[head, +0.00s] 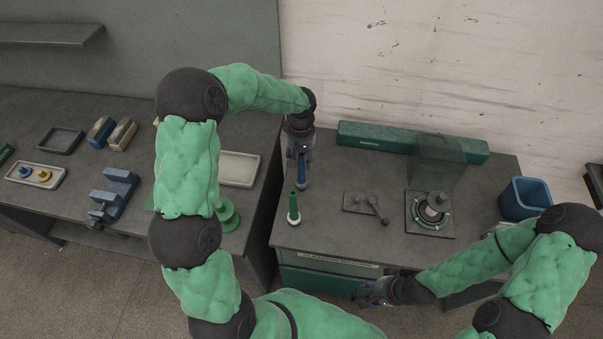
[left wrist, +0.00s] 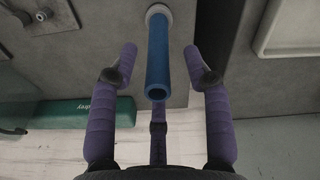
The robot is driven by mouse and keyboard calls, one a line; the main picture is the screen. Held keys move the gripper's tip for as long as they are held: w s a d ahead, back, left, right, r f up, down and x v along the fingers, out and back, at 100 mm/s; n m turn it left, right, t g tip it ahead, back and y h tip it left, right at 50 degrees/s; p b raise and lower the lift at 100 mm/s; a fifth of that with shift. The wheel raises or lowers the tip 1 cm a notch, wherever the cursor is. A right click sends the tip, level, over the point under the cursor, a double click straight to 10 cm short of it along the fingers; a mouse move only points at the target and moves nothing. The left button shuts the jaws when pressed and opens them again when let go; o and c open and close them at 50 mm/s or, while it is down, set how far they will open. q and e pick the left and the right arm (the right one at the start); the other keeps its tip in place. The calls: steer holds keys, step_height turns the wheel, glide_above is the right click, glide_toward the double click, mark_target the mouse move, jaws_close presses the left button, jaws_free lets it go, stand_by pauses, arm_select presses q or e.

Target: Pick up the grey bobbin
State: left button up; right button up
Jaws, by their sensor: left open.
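I cannot make out a clearly grey bobbin. My right gripper (head: 366,292) is low in front of the bench, apart from these; its opening is unclear.
The winder (head: 430,224) with a clear cover and a small lever plate (head: 360,202) stand to the right. A green bar (head: 400,142) runs along the back. A blue bin (head: 526,198) is at the far right. A pale tray (head: 240,168) lies on the left table.

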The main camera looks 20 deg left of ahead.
mark_target(302, 164)
arm_select(q)
step_height(302, 164, down, 4)
steer(key=shift+r, duration=0.2)
steer(key=shift+d, duration=0.1)
jaws_close()
steer(key=shift+r, duration=0.2)
